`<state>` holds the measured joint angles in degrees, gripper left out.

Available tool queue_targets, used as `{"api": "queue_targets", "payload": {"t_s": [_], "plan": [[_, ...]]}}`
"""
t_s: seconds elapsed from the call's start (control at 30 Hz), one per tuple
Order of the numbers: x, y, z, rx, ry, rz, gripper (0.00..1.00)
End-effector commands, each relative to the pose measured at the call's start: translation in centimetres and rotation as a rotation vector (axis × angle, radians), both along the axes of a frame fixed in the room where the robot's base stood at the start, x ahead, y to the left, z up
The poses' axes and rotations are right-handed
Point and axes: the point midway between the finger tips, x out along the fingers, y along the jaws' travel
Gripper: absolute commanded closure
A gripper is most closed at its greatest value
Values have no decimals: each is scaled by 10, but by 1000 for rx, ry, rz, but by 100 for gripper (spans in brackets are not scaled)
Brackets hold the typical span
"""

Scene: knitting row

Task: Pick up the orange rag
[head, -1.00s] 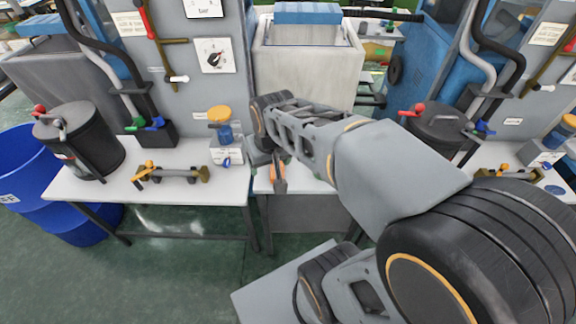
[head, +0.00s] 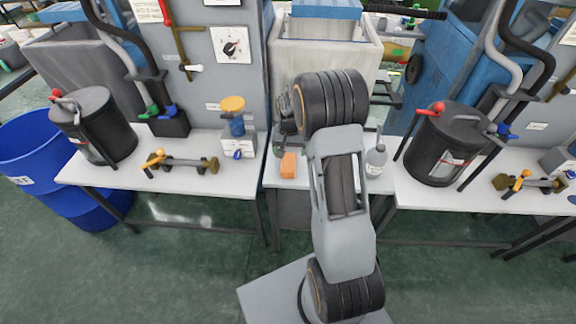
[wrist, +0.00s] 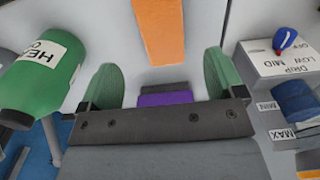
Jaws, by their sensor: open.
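The orange rag (head: 289,164) lies on the white middle table, just below my wrist in the head view. In the wrist view the rag (wrist: 162,28) is an orange strip at the top centre, beyond the fingertips and apart from them. My gripper (wrist: 160,75) has two green fingers spread wide with no rag between them. A small purple block with a dark top (wrist: 165,96) shows at the gripper's base between the fingers. In the head view my wrist hides most of the gripper.
A white dial box (wrist: 283,62) with a blue knob stands right of the fingers in the wrist view; a green labelled cylinder (wrist: 42,72) is at left. A pale bottle (head: 376,160) stands right of the rag in the head view. Black canisters (head: 93,125) stand on neighbouring tables.

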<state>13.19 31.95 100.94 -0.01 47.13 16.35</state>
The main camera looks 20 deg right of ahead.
Motion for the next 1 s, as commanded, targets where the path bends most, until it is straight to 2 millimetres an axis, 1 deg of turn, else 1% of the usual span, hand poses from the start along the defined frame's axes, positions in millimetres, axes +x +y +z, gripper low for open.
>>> {"api": "queue_targets", "payload": {"t_s": [0.03, 0.1, 0.2, 0.43, 0.7, 0.83, 1.0], "plan": [[-1, 0, -9, 1, 3, 1, 12], [0, 0, -18, 0, 2, 1, 12], [0, 0, -27, 1, 2, 1, 12], [-1, 1, -40, 1, 3, 1, 12], [-1, 3, -75, 1, 2, 1, 12], [0, 3, -83, 0, 0, 1, 12], [0, 3, -85, 0, -1, 1, 12]]}}
